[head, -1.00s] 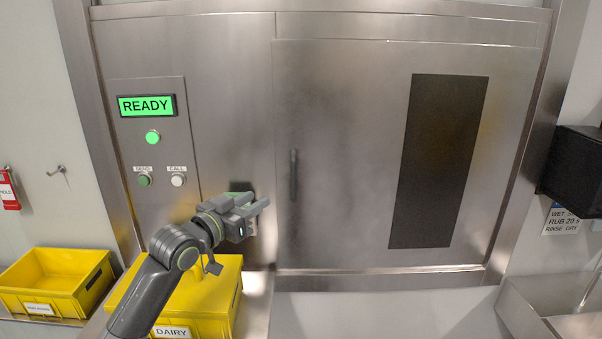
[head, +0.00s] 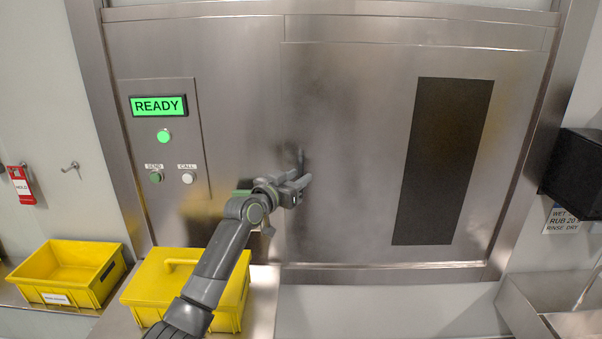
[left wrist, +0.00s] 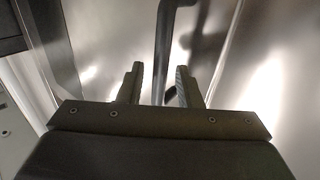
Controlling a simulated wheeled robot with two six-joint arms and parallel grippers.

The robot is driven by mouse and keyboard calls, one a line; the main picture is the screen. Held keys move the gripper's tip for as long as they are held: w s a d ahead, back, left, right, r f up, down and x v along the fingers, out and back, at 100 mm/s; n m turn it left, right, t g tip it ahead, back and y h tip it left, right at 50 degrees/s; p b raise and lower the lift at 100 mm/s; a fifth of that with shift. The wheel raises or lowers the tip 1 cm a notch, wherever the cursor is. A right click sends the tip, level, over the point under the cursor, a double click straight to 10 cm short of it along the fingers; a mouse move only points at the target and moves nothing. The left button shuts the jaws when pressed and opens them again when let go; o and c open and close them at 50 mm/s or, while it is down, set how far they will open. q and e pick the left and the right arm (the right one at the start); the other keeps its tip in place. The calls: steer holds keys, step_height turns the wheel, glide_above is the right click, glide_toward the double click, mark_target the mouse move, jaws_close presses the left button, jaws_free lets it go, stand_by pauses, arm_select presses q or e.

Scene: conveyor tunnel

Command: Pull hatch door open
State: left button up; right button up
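The hatch door (head: 350,150) is a steel panel with a dark upright window (head: 443,160); it looks shut in its frame. Its dark bar handle (head: 300,158) stands upright near the door's left edge, with its lower part hidden behind my left gripper (head: 302,179) in the head view. In the left wrist view, the handle (left wrist: 163,50) shows in the gap between the two fingers of the left gripper (left wrist: 158,75). The fingers are apart, with room on both sides of the bar. I cannot tell how deep the bar sits between them. My right gripper is not in view.
Left of the door, a panel holds a green READY display (head: 158,105) and buttons (head: 188,178). A lidded yellow crate (head: 150,290) stands below my left arm, an open yellow crate (head: 70,275) farther left. A sink (head: 550,305) is at lower right.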

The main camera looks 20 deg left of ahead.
arm_select(q)
steer(key=shift+x, duration=0.95)
jaws_close()
